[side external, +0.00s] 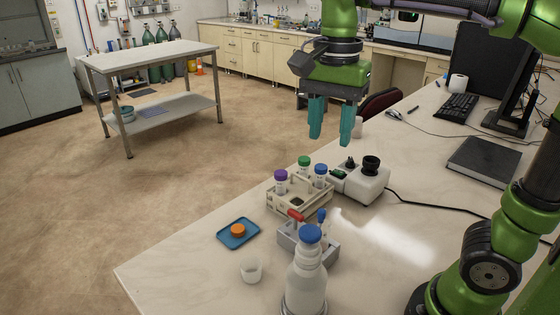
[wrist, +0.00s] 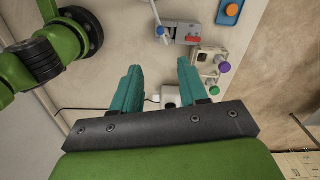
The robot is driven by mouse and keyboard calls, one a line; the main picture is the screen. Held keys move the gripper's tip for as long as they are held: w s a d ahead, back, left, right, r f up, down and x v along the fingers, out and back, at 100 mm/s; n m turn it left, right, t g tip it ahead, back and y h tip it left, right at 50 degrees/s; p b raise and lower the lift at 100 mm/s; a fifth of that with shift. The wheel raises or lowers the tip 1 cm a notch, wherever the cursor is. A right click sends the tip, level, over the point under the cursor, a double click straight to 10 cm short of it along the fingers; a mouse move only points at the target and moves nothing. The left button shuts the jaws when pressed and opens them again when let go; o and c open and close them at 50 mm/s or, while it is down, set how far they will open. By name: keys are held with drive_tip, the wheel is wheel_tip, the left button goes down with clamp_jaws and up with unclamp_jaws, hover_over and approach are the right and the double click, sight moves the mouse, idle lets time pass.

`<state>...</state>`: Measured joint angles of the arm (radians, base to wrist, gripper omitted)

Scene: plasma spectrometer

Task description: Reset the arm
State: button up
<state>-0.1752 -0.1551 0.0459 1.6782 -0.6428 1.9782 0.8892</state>
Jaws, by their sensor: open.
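My gripper (side external: 332,122) has two teal fingers that point down and stand apart, with nothing between them. It hangs in the air above the bench, above and behind the tube rack (side external: 290,203) in the side view. In the wrist view my gripper (wrist: 158,85) is also open. A white device with a black knob (side external: 359,182) stands on the bench below it, and part of this device (wrist: 171,96) shows between the fingers in the wrist view.
The rack holds purple (side external: 281,175), green (side external: 304,161) and blue (side external: 320,169) capped tubes. A blue-capped bottle (side external: 306,280), a blue tray (side external: 238,233) with an orange cap and a small white cup (side external: 251,270) stand nearer. Air around my gripper is clear.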

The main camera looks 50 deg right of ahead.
drive_tip(key=s+d+f+n+t+y, duration=0.2)
drive_tip(key=s+d+f+n+t, duration=0.1)
drive_tip(key=f+n+t, duration=0.4)
wheel_tip(320, 180, down, 2)
drive_tip(key=s+n, duration=0.1)
drive_tip(key=n, duration=0.3)
drive_tip(key=shift+s+d+f, duration=0.15)
drive_tip(key=shift+s+f, duration=0.05)
drive_tip(key=shift+s, duration=0.05)
idle(0.8)
